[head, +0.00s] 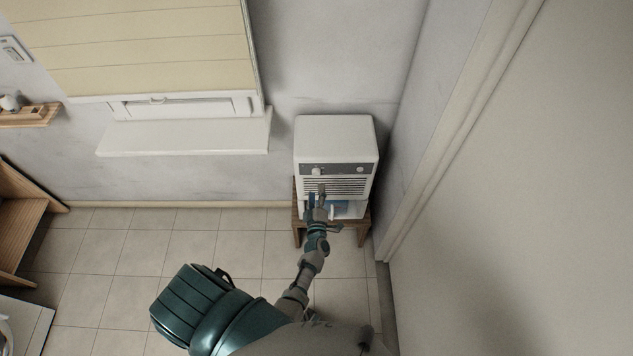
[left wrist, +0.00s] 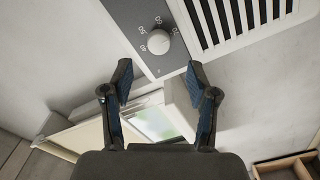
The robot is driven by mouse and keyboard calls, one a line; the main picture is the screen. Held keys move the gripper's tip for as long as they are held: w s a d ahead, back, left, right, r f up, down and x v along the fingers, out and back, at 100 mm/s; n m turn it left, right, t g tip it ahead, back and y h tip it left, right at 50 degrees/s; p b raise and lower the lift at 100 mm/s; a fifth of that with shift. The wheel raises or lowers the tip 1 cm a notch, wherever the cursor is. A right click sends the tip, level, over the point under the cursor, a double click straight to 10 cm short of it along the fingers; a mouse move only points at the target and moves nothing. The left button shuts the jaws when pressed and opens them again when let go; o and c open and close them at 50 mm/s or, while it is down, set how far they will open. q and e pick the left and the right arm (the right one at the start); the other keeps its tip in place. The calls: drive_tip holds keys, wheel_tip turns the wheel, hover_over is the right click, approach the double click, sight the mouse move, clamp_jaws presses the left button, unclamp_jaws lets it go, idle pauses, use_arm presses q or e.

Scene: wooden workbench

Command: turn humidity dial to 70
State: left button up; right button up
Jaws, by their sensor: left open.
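The humidity dial (left wrist: 158,42) is a round white knob on a dark grey panel in the left wrist view. The white dehumidifier (head: 335,138) stands by the back wall in the head view. A small pale knob (head: 317,171) shows at the left of its panel and another (head: 360,170) at the right. My left gripper (left wrist: 158,82) is open and empty, its fingertips short of the dial and apart from it. In the head view the left gripper (head: 317,192) is in front of the vents, below the left knob.
The dehumidifier stands on a small wooden stool (head: 297,234). A wall and door frame (head: 440,140) rise close on its right. A window sill (head: 185,138) juts out at left. Wooden shelving (head: 18,225) is at the far left. The tiled floor between is clear.

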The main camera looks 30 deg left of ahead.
use_arm(q)
drive_tip(key=v, duration=0.4)
drive_tip(key=shift+s+d, duration=0.25)
drive_tip(key=s+d+f+m+g+h, duration=0.25)
drive_tip(key=s+d+f+m, duration=0.2)
drive_tip(key=f, duration=0.35)
drive_tip(key=s+d+f+m+g+h, duration=0.1)
drive_tip(key=s+d+f+m+h, duration=0.3)
drive_tip(key=f, duration=0.5)
drive_tip(key=s+d+f+m+g+h, duration=0.2)
drive_tip(key=s+f+m+h, duration=0.15)
drive_tip(key=s+f, duration=0.35)
drive_tip(key=s+a+f+m+g, duration=0.2)
drive_tip(key=s+f+m+g, duration=0.1)
drive_tip(key=s, duration=0.7)
drive_tip(key=s+a+f+m+g, duration=0.1)
drive_tip(key=s+f+m+g, duration=0.2)
drive_tip(key=s+f, duration=0.3)
drive_tip(key=s+a+f+m+g, duration=0.2)
drive_tip(key=s+f, duration=0.3)
drive_tip(key=s, duration=0.9)
drive_tip(key=shift+a+m+g+y, duration=0.3)
drive_tip(key=shift+m+g+y, duration=0.1)
drive_tip(key=shift+g, duration=0.05)
drive_tip(key=shift+w+f, duration=0.1)
